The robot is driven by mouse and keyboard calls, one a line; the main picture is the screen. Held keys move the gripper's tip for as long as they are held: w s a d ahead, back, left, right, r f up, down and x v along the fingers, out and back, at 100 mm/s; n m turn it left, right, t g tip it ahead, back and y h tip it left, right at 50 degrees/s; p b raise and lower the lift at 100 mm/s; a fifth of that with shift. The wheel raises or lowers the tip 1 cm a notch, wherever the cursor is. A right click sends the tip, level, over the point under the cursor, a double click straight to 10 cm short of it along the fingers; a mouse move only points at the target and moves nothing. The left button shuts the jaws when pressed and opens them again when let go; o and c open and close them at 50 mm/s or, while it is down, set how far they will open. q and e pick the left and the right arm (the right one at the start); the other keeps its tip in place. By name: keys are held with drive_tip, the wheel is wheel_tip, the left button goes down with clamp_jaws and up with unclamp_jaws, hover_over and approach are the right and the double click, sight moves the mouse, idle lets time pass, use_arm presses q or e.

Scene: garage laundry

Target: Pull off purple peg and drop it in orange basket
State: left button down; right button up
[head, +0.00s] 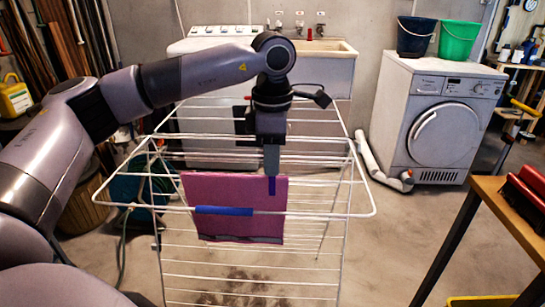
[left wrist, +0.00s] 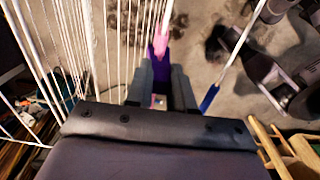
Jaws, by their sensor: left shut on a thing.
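The purple peg (head: 272,186) is at the top edge of a pink-purple cloth (head: 225,190) that hangs over the front of a white drying rack (head: 366,190). My left gripper (head: 272,172) points down from above and is shut on the peg. In the left wrist view the purple peg (left wrist: 157,52) shows at the fingertips of my left gripper (left wrist: 160,82), close to the pink cloth (left wrist: 163,36). The cloth still hangs on the rack. I cannot make out an orange basket. My right gripper is not in view.
A blue sleeve (head: 223,211) is on the rack's front bar. A washing machine (head: 436,125) with two buckets stands at the back right. A wooden table (head: 515,205) with red items is at the right, with a yellow edge (head: 490,301) below. Floor between rack and table is clear.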

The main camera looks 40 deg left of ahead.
use_arm(q)
drive_tip(key=shift+r+p, duration=2.05)
drive_tip(key=shift+r, duration=0.6)
